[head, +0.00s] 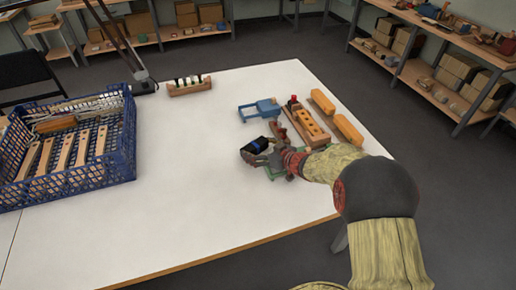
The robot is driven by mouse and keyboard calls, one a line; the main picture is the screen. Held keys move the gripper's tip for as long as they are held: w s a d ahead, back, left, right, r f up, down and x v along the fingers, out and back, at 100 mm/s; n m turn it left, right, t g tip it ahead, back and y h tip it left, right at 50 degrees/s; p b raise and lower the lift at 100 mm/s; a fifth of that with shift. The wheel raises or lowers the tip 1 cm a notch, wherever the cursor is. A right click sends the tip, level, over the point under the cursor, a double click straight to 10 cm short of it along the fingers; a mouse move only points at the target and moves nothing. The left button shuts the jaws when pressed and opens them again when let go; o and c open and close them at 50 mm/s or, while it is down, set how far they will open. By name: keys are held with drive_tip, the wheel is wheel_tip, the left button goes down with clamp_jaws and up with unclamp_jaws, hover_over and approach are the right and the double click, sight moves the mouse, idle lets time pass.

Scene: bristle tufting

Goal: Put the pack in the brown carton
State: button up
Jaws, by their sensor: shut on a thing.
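My gripper (263,155) is over the right part of the white table, at the end of my arm reaching in from the lower right. It is shut on a small dark pack (257,144) with a blue patch. The fingers partly hide the pack, and I cannot tell how far above the table it is. I see no brown carton on the visible table. Several brown cartons stand on the shelves, at the back (186,13) and at the right (459,67); I cannot tell which one is meant.
A blue crate (110,174) with wooden pieces stands on the left. A wooden rack (190,87) with dark-handled tools is at the back. A blue fixture (261,109), a wooden block with holes (307,124) and orange bars (349,129) lie beyond my gripper. The table's middle and front are clear.

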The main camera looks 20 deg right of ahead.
drive_tip(key=o, duration=1.1)
drive_tip(key=shift+c, duration=0.2)
